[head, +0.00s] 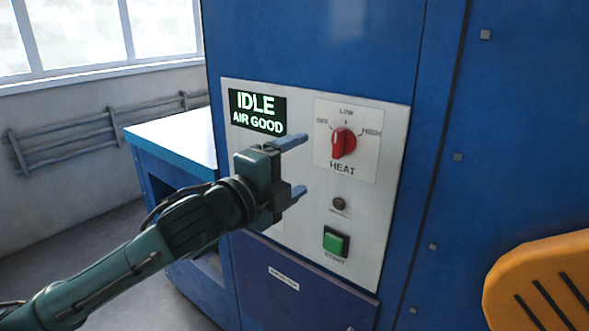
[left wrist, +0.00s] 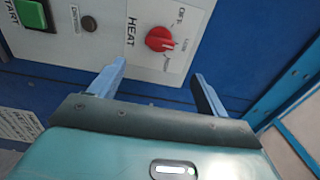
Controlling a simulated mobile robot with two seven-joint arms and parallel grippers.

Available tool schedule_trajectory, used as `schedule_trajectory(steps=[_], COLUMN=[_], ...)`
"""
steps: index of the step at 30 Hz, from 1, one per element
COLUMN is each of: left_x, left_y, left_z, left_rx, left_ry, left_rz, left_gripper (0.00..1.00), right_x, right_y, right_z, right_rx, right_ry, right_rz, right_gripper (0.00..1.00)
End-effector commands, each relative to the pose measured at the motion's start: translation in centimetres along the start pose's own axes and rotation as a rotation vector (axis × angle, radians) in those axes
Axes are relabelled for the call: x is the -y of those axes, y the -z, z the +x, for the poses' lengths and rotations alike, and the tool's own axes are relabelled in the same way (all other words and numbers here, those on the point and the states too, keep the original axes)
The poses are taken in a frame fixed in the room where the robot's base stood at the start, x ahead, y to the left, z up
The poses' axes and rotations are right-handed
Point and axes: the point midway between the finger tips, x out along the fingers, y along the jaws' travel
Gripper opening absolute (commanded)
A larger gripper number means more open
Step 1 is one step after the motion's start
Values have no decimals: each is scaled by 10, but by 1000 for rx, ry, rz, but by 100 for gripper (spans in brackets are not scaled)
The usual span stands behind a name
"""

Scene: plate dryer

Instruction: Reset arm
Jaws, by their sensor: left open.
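My left gripper (head: 302,165) is open, with its two blue-grey fingers apart and nothing between them. It is in front of the grey-white control panel (head: 375,225), left of the red heat knob (head: 343,143). In the left wrist view, the open fingers (left wrist: 158,70) point at the panel, and the heat knob (left wrist: 160,39) is beyond them, with a visible gap. The knob has off, low and high marks; its exact setting is hard to tell. The display (head: 257,112) reads "IDLE" and "AIR GOOD". My right gripper is not in view.
Below the knob are a small dark button (head: 339,204) and a green start button (head: 336,242). The blue machine body (head: 315,45) fills the middle and right. A white-topped bench (head: 175,137) stands behind my left arm. An orange slotted part (head: 540,280) is at lower right.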

Motion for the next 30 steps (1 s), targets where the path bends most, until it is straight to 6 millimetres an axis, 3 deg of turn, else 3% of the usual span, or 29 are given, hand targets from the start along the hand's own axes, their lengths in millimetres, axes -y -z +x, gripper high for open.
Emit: schedule_trajectory(steps=[9,14,19,23,26,30], left_x=[-3,-37,-113,-179,-232,-309], left_y=[0,0,0,-3,-4,0], left_z=[0,-1,-12,-33,-57,-106], left_rx=[0,3,45,121,203,355], left_ry=[-3,-31,-85,-125,-155,-194], left_rz=[-10,-153,-487,-755,-951,-1207], left_gripper=[76,76,76,76,76,76], right_x=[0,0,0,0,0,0], right_y=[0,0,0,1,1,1], right_z=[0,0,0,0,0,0], right_rx=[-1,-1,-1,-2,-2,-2], right_ry=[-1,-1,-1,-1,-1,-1], right_rz=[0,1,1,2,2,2], right_gripper=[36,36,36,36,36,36])
